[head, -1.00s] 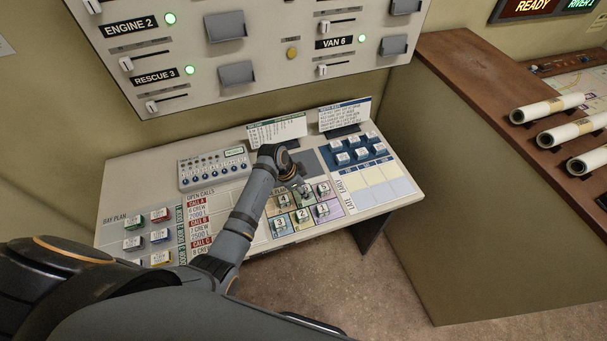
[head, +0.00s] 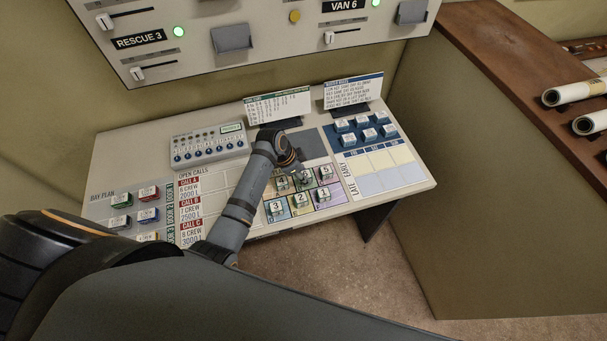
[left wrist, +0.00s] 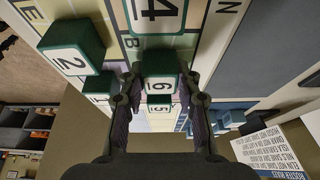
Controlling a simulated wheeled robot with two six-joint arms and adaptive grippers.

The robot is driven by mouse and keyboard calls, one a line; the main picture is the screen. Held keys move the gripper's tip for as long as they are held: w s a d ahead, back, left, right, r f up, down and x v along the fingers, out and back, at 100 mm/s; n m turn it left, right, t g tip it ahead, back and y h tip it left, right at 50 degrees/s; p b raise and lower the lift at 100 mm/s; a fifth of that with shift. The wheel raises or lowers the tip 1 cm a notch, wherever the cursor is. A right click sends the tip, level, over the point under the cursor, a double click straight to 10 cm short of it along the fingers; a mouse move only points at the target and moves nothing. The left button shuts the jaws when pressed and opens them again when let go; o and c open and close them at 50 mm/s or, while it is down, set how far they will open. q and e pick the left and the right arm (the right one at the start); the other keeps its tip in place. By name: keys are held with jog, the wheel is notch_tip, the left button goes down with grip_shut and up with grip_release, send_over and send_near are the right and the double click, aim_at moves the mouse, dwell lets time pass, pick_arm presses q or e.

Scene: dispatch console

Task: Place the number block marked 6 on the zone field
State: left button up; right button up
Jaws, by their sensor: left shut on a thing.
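The number block marked 6 (left wrist: 160,64) is a green cube with a white numbered face. In the left wrist view it is between the fingers of my left gripper (left wrist: 160,95), which is shut on it. In the head view my left gripper (head: 300,178) is low over the back row of the zone field (head: 312,206), between block 4 (head: 281,184) and block 5 (head: 326,173). The fingers largely hide the held block there. I cannot tell whether it touches the field. My right gripper is not in view.
Blocks 3 (head: 276,208), 2 (head: 299,200) and 1 (head: 323,194) stand in the front row of the field. Several white-topped blue blocks (head: 366,130) stand at the right. Two upright cards (head: 278,107) stand behind. A dark grey pad (head: 308,144) lies behind the field.

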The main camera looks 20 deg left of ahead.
pick_arm(q)
jog(key=o, duration=0.9)
jog(key=shift+s+a+f, duration=0.1)
jog(key=shift+a+f, duration=0.05)
jog(key=shift+o, duration=0.4)
jog(key=shift+r, duration=0.4)
jog(key=b+v, duration=0.1)
jog(key=v, duration=1)
jog(key=shift+a+r, duration=0.15)
jog(key=shift+r, duration=0.1)
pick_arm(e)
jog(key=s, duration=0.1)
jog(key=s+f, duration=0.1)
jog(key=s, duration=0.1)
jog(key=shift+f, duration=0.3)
pick_arm(q)
jog(key=shift+s, duration=0.15)
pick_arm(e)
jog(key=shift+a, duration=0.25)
